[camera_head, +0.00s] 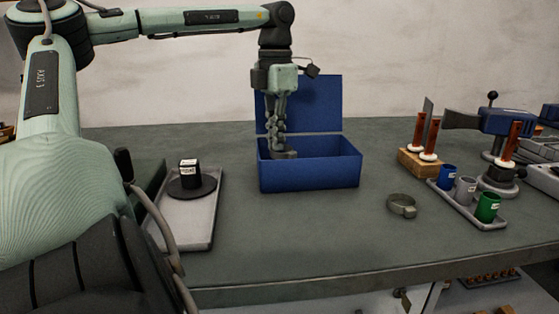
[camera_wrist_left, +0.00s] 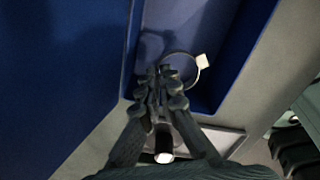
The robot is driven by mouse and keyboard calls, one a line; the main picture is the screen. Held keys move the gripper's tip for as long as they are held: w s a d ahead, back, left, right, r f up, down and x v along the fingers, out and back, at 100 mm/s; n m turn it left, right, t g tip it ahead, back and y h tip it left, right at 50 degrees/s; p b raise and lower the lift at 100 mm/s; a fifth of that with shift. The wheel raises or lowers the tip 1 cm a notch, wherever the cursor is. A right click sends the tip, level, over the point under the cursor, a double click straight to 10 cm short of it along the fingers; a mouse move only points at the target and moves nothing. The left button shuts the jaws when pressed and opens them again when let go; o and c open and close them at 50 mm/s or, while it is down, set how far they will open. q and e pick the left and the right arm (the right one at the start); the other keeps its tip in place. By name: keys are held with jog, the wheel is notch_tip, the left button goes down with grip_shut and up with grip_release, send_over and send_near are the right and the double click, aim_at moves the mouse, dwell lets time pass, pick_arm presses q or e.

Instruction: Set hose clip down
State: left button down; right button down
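My left gripper (camera_head: 279,150) points down into the open blue box (camera_head: 310,174), inside its walls. In the left wrist view the gripper's fingers (camera_wrist_left: 164,76) are together at the tips. A thin ring-shaped hose clip (camera_wrist_left: 197,78) with a pale tab sits at those tips, and they appear shut on it. The box floor lies beneath; whether the clip touches it I cannot tell. Another grey ring-shaped clip (camera_head: 402,206) lies on the table to the right of the box. My right gripper is not in view.
The box's lid (camera_head: 315,100) stands up at the back. A grey tray (camera_head: 186,225) with a black labelled jar (camera_head: 189,172) is left of the box. Blue, grey and green cups (camera_head: 487,207), a wooden stand (camera_head: 418,163) and a blue vise-like tool (camera_head: 500,121) are at right. The front middle table is clear.

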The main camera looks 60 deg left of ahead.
aim_at(276, 158)
pick_arm(q)
jog(key=shift+f, duration=0.45)
notch_tip(276, 158, down, 3)
jog(key=shift+f, duration=0.2)
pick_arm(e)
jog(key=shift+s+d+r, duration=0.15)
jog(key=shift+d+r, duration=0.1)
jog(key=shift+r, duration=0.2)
pick_arm(q)
jog(key=shift+f, duration=0.15)
jog(key=c, duration=2.1)
grip_release()
jog(key=o, duration=0.4)
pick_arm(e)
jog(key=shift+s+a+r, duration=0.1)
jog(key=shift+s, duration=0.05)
